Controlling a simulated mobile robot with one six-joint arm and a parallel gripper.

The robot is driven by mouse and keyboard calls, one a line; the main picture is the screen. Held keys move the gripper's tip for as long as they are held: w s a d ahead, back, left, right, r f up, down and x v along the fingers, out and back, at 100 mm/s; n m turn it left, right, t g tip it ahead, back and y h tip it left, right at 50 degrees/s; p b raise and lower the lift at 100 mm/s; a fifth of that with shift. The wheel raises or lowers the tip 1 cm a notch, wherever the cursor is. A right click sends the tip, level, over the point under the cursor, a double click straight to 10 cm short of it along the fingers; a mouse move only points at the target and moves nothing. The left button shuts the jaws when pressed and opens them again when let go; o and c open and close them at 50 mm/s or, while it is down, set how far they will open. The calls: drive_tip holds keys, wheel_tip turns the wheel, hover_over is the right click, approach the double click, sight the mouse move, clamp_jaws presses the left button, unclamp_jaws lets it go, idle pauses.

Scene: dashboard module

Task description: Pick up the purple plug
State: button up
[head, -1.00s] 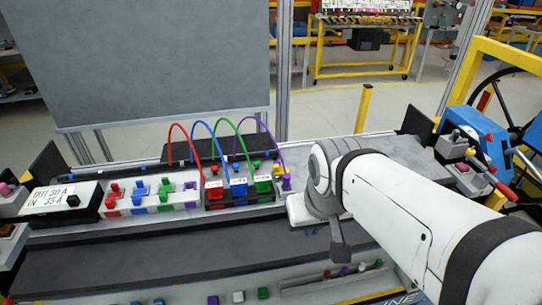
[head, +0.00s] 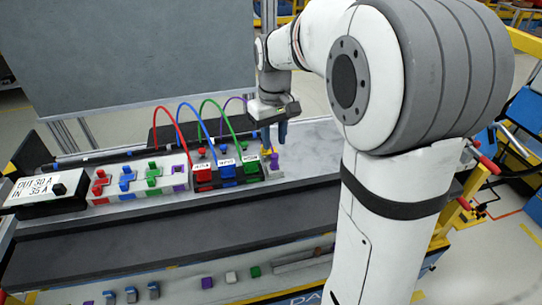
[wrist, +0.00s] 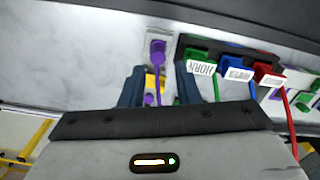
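The purple plug (head: 274,162) stands at the right end of the labelled block row, its purple cable arching up and back to the left. In the wrist view the purple plug (wrist: 157,47) sits in a pale holder, with its cable running down between my fingers. My gripper (head: 275,137) points down just above the plug. In the wrist view my gripper (wrist: 160,70) has its two dark blue fingers apart on either side of the cable, with the plug just beyond the tips. Contact with the plug is not visible.
A black block with red, blue and green plugs (head: 228,172) and cables stands close to the left. A yellow piece (wrist: 152,83) lies between my fingers in the wrist view. The pale bench top (head: 315,150) to the right is clear.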

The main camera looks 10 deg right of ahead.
sight(274, 155)
wheel_tip(274, 155, down, 7)
drive_tip(key=shift+w+d+f+p, duration=0.1)
drive_tip(key=shift+w+p, duration=0.05)
drive_tip(key=shift+p, duration=0.55)
drive_tip(key=shift+c, duration=0.2)
clamp_jaws()
